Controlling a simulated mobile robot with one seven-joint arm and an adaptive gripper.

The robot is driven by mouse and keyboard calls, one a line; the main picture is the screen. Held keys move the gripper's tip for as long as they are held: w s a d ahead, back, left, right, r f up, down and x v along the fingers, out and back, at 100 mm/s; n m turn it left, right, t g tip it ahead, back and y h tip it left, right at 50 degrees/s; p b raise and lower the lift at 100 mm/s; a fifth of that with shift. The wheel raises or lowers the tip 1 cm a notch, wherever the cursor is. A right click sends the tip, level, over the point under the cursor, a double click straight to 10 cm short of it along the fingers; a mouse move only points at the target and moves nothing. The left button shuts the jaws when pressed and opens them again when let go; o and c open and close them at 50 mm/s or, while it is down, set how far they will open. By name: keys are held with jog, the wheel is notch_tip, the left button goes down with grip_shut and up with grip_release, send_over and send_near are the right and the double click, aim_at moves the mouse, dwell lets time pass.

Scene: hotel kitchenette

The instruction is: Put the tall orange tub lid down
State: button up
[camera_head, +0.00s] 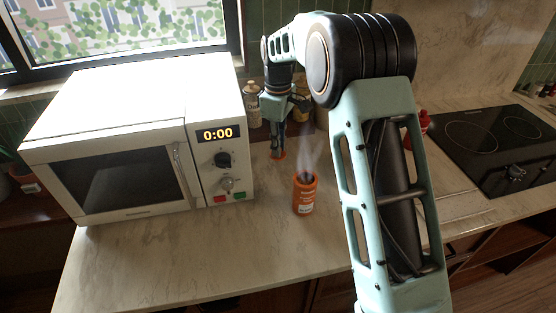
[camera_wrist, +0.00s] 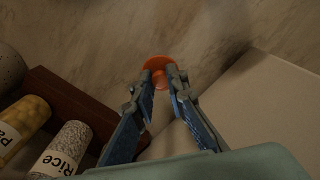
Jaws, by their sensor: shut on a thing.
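The tall orange tub (camera_head: 304,194) stands upright and open on the counter, with a dark inside and faint vapour rising above it. Its orange lid (camera_head: 279,155) is in my gripper (camera_head: 279,137), behind and to the left of the tub. In the wrist view the lid (camera_wrist: 157,63) shows as an orange disc with a knob, and my gripper (camera_wrist: 166,85) is shut on the knob. The lid is at or just above the counter; I cannot tell whether it touches.
A white microwave (camera_head: 140,140) stands left of the lid. Jars, including one marked Rice (camera_wrist: 66,150), stand on a brown shelf (camera_wrist: 62,100) behind. A black hob (camera_head: 490,145) is at the right. The counter in front of the tub (camera_head: 230,245) is clear.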

aim_at(278, 168)
jog(key=shift+f, duration=2.55)
jog(key=shift+f, duration=0.2)
jog(key=o, duration=0.7)
jog(key=shift+o, duration=0.2)
jog(key=shift+r, duration=0.1)
notch_tip(278, 168, up, 12)
jog(key=shift+r, duration=0.1)
